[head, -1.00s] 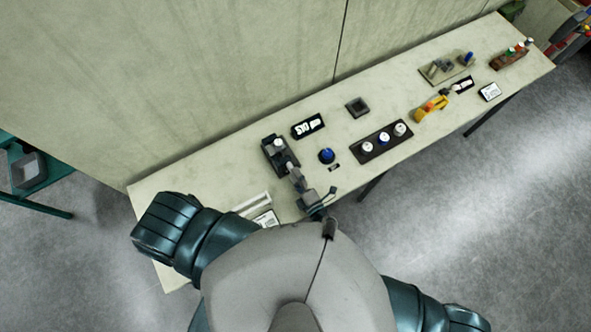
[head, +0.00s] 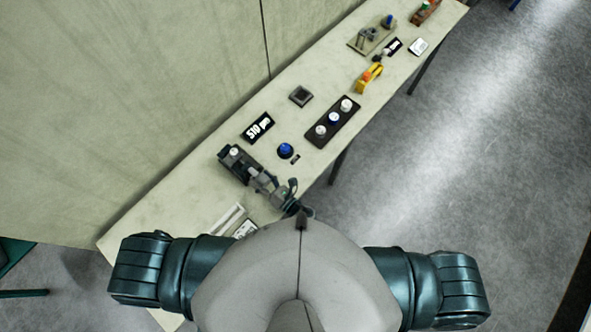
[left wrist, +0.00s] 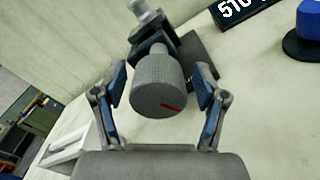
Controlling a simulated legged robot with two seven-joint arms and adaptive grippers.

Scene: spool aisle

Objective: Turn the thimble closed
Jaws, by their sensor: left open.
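The thimble (left wrist: 160,88) is a grey knurled cylinder with a red mark on its end face, seen in the left wrist view. It is on a dark fixture (head: 236,163) with a pale knob on top, at the near part of the bench. My left gripper (head: 262,183) is open, with one finger on each side of the thimble; gaps seem to show on both sides in the left wrist view. My right gripper is not in view.
On the bench (head: 160,205) a dark display (head: 257,127) and a blue knob (head: 285,150) stand beyond the fixture. Farther along are a black strip with knobs (head: 346,124), a grey square block (head: 300,96) and a yellow tool (head: 369,79). A wall runs along the left.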

